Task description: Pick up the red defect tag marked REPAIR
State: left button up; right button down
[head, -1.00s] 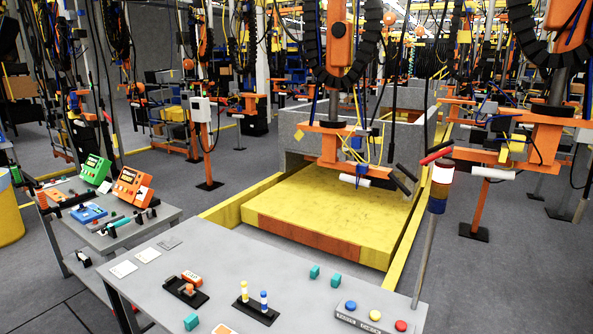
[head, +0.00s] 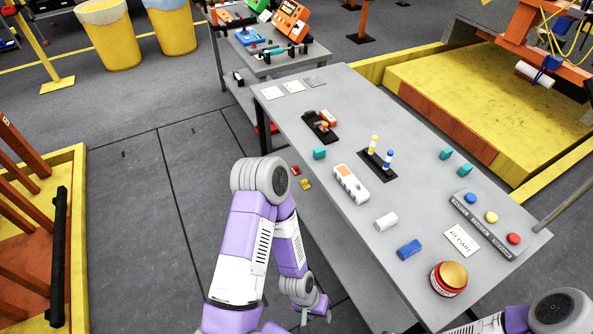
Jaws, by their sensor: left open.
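A small red piece (head: 296,170), possibly the red tag, lies low beside the left edge of the grey table (head: 345,100), apparently on its lower shelf. A small yellow piece (head: 305,184) lies close by it. Any lettering on them is too small to read. My left gripper (head: 316,315) is open at the bottom of the head view, left of the table and well apart from the red piece. No object shows between its fingers. My right arm enters at the bottom right corner; its gripper is not visible.
The table carries a white-and-orange device (head: 351,184), a blue block (head: 409,249), a white block (head: 386,220), a red-and-yellow round button (head: 449,278) and a button strip (head: 480,226). A yellow-edged rack (head: 78,170) stands left. Floor between rack and table is clear.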

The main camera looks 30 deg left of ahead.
aim_at(295, 170)
jog(key=u, duration=1.05)
jog(key=k, duration=1.3)
jog(key=u, duration=1.35)
jog(key=i, duration=3.45)
jog(key=z, duration=1.25)
jog(key=i, duration=1.15)
jog(key=z, duration=1.5)
jog(key=i, duration=0.8)
jog(key=z, duration=0.15)
